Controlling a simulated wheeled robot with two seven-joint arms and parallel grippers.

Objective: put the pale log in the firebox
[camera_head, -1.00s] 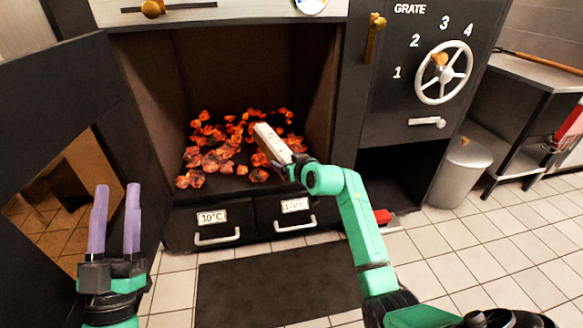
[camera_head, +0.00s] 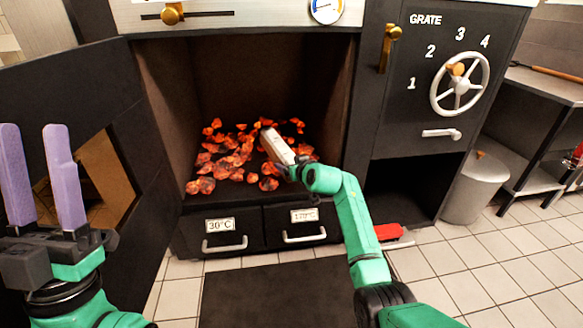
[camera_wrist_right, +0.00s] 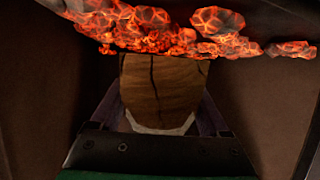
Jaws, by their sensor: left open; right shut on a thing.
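The pale log (camera_head: 277,147) is held by my right gripper (camera_head: 294,168) at the front of the open firebox (camera_head: 175,115). It points inward, tilted, over the right part of the glowing embers (camera_head: 228,160). In the right wrist view the log (camera_wrist_right: 165,90) sits between the fingers, its brown split side showing, with embers beyond it. Whether the log touches the embers I cannot tell. My left gripper (camera_head: 35,135) is open and empty, upright at the far left, in front of the firebox door (camera_head: 90,80).
The door stands swung open at left. Two labelled drawers (camera_head: 225,245) lie below the firebox opening. At right are the grate wheel (camera_head: 460,84), a grey bin (camera_head: 474,190) and a metal side table (camera_head: 545,85). A dark mat (camera_head: 270,295) covers the floor in front.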

